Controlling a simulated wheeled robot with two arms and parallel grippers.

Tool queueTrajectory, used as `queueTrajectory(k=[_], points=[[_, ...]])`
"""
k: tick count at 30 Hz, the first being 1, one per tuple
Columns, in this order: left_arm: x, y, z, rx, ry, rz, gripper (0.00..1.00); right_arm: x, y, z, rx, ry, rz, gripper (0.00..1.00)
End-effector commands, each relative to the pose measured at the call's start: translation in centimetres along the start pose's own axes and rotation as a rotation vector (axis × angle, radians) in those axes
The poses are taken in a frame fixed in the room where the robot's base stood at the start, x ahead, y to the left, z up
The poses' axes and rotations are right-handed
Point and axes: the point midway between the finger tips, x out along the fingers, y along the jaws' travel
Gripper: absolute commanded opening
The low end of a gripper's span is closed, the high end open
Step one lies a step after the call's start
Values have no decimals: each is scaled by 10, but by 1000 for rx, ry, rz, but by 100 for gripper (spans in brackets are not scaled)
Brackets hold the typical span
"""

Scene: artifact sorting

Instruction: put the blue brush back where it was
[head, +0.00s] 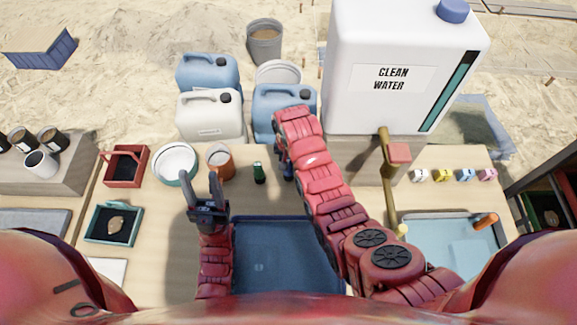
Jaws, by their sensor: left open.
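My left gripper (199,178) is open and empty, with its two fingers pointing away from me over the table, just in front of a white bowl and an orange-brown cup (219,164). My right arm reaches from the lower right across the middle of the table. Its gripper is hidden behind the arm's far end. A small dark blue shape (287,172) shows beside that end; I cannot tell whether it is the blue brush or part of my right gripper. A green upright item (259,173) stands just left of it. No blue brush is clearly visible.
The white bowl (175,165), a red tray (124,167) and a teal tray (113,225) with a brown piece lie left. A dark blue tray (255,265) lies centre front. A water basin (465,250), tap (388,185) and large water tank (350,100) are right. Jerrycans stand behind.

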Motion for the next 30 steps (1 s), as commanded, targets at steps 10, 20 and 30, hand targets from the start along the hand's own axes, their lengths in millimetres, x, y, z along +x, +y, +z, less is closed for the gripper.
queueTrajectory(k=[10, 20, 30], points=[[6, 0, -1, 0, 0, 0, 50, 17, 0, 1, 0, 0, 0, 0], [3, 0, 0, 0, 0, 0, 50, 20, 0, 0, 0, 0, 0, 59], [4, 0, -1, 0, 0, 0, 50, 19, 0, 0, 0, 0, 0, 65]])
